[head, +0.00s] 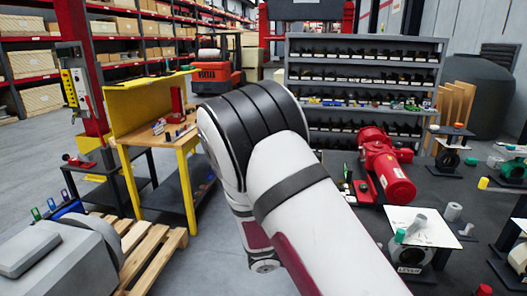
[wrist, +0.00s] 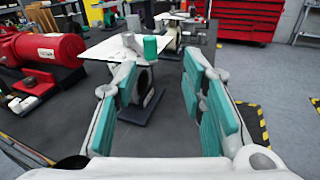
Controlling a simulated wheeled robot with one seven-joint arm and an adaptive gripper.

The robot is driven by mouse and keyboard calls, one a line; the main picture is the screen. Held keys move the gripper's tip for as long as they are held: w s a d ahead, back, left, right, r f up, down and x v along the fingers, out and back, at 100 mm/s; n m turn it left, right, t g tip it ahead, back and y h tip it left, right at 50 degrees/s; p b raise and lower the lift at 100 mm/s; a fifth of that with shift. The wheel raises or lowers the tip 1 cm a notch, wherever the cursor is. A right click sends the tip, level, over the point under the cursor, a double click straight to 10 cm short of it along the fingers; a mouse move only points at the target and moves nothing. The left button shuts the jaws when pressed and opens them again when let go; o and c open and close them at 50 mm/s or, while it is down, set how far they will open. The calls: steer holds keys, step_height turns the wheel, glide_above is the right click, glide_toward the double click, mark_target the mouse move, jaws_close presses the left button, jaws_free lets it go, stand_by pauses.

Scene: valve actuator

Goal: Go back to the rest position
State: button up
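My gripper (wrist: 165,98) shows in the wrist view with its two teal-padded fingers wide apart and nothing between them. It is open above the dark bench top. In the head view my arm fills the middle and hides the gripper. The red valve actuator (head: 388,172) lies on the bench at the right in the head view. It also shows at the left edge in the wrist view (wrist: 45,50). A valve body with a white plate (head: 420,226) stands on the bench nearer to me. The plate also shows beyond the fingers (wrist: 113,51) in the wrist view, carrying a grey and a green cylinder.
A grey shelf rack (head: 362,48) with many small parts stands behind the bench. A yellow workbench (head: 145,93) and a wooden pallet (head: 160,250) are at the left. In the wrist view a red tool cabinet (wrist: 250,17) stands at the back, with clear floor before it.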

steer(key=s+r+m+g+y, duration=0.4)
steer(key=s+r+m+y, duration=0.2)
steer(key=s+m+y, duration=0.35)
steer(key=s+a+r+m+t+y+b, duration=0.1)
steer(key=s+a+r+m+t+y, duration=0.7)
steer(key=r, duration=0.2)
steer(key=shift+s+a+r+m, duration=0.35)
steer(key=shift+r, duration=0.05)
steer(key=shift+d, duration=0.1)
stand_by(0.7)
